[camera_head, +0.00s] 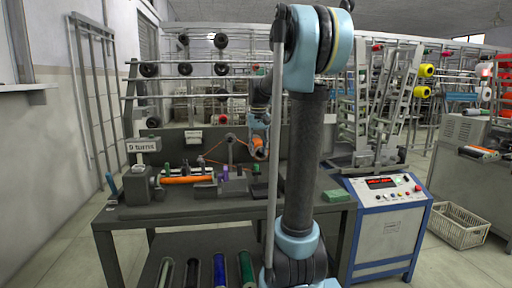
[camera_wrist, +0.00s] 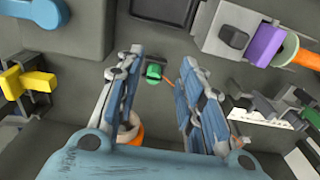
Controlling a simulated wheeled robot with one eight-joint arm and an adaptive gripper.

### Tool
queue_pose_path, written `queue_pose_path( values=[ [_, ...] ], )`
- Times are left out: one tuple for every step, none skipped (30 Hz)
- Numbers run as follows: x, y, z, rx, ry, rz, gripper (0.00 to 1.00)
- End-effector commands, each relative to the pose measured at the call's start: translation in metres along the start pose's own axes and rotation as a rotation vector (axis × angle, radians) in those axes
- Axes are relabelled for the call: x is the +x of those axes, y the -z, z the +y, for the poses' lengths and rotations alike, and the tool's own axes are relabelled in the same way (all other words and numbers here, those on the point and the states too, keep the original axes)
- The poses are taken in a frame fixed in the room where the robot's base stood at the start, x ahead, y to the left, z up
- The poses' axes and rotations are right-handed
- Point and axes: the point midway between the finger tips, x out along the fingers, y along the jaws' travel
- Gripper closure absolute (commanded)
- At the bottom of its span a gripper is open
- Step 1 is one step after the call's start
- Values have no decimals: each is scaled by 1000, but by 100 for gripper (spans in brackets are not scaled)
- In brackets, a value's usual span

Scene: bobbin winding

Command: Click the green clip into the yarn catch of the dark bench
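The dark bench (camera_head: 190,212) stands in front of me in the head view. In the wrist view, a small green piece, which looks like the green clip (camera_wrist: 154,72), lies in the gap between my fingertips, apart from both. An orange yarn runs close beside it. My gripper (camera_wrist: 162,60) is open, its two blue-grey fingers spread above the bench. I cannot make out the yarn catch with certainty.
A yellow fitting (camera_wrist: 32,84) is at left in the wrist view; a purple block (camera_wrist: 266,45) is at upper right. The bench bears a winder with an orange bobbin (camera_head: 188,179) and a green block (camera_head: 336,195). A blue-framed control box (camera_head: 388,220) stands at right.

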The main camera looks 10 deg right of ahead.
Motion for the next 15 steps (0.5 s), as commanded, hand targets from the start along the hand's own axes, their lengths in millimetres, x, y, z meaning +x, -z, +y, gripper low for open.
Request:
queue_pose_path(
  values=[
    [-1, 14, 0, 1, 0, -6, 65],
    [-2, 21, 0, 1, 0, -9, 65],
    [-2, 28, 0, 1, 0, -13, 65],
    [-2, 34, 0, 2, 0, -16, 65],
    [-2, 38, 0, 2, 0, -18, 65],
    [-2, 43, 0, 2, 0, -20, 65],
    [-2, 46, 0, 2, 0, -22, 65],
    [-2, 48, 0, 2, 0, -23, 65],
    [-2, 50, 0, 2, 0, -24, 65],
    [-2, 51, 0, 2, 0, -24, 65],
    [-1, 52, 0, 2, 0, -25, 65],
    [0, 53, 0, 2, 0, -25, 65],
    [1, 53, 0, 2, 0, -25, 65],
    [3, 53, 0, 2, 0, -25, 65],
    [5, 53, 0, 2, 0, -25, 65]
  ],
)
